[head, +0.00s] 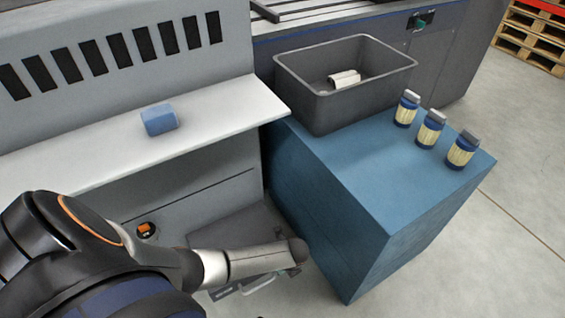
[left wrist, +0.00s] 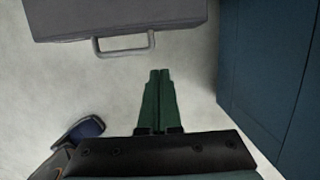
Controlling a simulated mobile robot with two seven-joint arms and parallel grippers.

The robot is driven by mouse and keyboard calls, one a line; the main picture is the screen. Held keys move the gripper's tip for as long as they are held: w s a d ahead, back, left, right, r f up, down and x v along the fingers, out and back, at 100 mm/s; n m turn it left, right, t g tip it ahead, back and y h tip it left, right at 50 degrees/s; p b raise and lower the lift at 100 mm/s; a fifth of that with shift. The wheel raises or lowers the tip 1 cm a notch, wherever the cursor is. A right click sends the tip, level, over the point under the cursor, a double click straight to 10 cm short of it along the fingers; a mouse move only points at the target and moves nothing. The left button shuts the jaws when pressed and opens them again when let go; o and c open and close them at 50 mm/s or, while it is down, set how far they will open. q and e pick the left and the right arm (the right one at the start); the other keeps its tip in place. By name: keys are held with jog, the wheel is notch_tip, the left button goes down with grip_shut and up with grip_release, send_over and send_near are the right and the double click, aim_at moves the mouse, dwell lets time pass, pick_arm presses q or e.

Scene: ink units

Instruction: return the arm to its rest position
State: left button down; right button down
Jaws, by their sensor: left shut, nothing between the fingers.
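My left arm (head: 250,262) comes in from the lower left in the head view and reaches low in front of the machine and the blue cabinet. The left gripper (left wrist: 157,100) shows in the left wrist view, its two dark green fingers shut together with nothing between them. It hangs above bare floor. In the head view I cannot make out its fingers. My right gripper is in neither view.
A grey case with a handle (left wrist: 124,46) lies ahead of the fingers. The blue cabinet (head: 395,200) stands close at the right, bearing a grey bin (head: 330,108) and three ink units (head: 430,130).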

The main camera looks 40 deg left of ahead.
pick_arm(q)
jog(key=shift+p+v, duration=0.3)
jog(key=shift+v, duration=0.6)
